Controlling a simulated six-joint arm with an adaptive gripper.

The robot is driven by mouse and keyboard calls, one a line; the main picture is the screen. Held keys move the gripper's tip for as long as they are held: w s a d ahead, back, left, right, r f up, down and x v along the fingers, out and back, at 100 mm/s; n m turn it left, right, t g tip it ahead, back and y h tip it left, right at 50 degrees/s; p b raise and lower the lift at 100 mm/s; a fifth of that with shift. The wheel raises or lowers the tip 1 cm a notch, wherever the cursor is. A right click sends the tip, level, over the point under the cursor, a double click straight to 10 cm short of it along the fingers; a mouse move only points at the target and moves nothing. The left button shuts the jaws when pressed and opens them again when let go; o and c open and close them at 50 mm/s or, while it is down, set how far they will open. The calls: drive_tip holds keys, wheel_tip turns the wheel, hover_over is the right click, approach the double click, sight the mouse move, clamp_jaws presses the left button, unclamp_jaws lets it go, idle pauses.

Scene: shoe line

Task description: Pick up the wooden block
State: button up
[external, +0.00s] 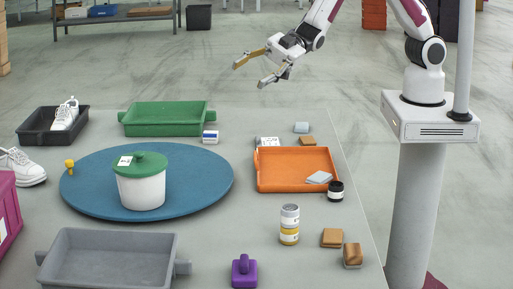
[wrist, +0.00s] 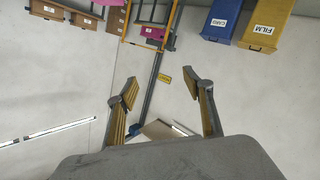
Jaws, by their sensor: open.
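Several small brown, wood-coloured pieces lie on the table. At the front right are a flat tan block (external: 332,237) and a taller brown piece (external: 352,255) with a darker lower part. A third brown piece (external: 307,141) lies behind the orange tray. I cannot tell for certain which is the wooden block. My gripper (external: 248,76) is open and empty, raised in the air near the table's back edge, far from the front pieces. In the wrist view its two fingers (wrist: 160,78) stand apart with nothing between them, and no block shows.
The orange tray (external: 262,182) holds a light piece. A blue disc (external: 90,190) bears a green-lidded pot (external: 141,185). Green (external: 165,120) and grey (external: 105,260) bins stand left.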

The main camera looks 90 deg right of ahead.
drive_tip(key=s+a+f+n+g+y, duration=0.1)
drive_tip(key=s+a+f, duration=0.15)
drive_tip(key=f, duration=0.25)
drive_tip(key=s+a+f+g, duration=0.2)
drive_tip(key=a+f, duration=0.2)
drive_tip(key=f, duration=0.2)
drive_tip(key=n+g, duration=0.1)
drive_tip(key=g, duration=0.6)
approach(353, 245)
drive_tip(key=x, duration=0.3)
drive_tip(key=shift+s+f, duration=0.1)
drive_tip(key=shift+f, duration=0.2)
drive_tip(key=shift+x, duration=1.35)
drive_tip(key=shift+r+x, duration=0.2)
drive_tip(key=shift+x, duration=2.4)
drive_tip(key=shift+a, duration=0.1)
